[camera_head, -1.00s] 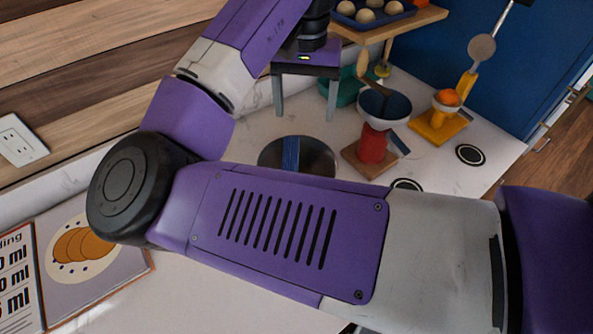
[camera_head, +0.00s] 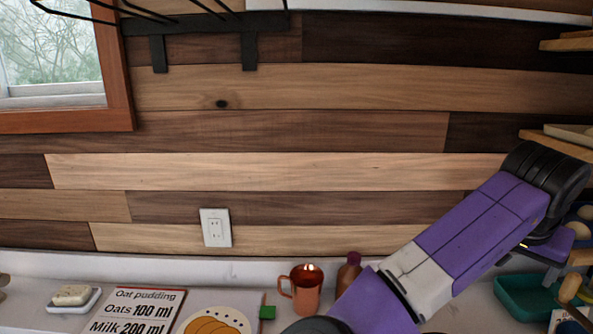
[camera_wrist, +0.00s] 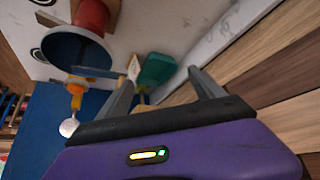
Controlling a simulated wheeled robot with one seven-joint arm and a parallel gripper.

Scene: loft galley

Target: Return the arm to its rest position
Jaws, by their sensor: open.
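My gripper (camera_head: 530,270) is at the right side of the head view, at the end of my raised purple and grey arm. Its grey fingers show only partly there. In the wrist view, the two fingers (camera_wrist: 160,86) stand wide apart with nothing held between them. A teal container (camera_wrist: 155,70) shows beyond the gap between them. The teal container (camera_head: 525,298) also lies just below my gripper in the head view. I cannot tell the exact distance between them.
A copper mug (camera_head: 303,290) and a brown bottle (camera_head: 349,272) stand near the arm at the wall. A recipe board (camera_head: 135,308) and a soap dish (camera_head: 72,300) are to the left. A dark blue bowl (camera_wrist: 75,48) shows in the wrist view. Shelves (camera_head: 555,140) jut in at right.

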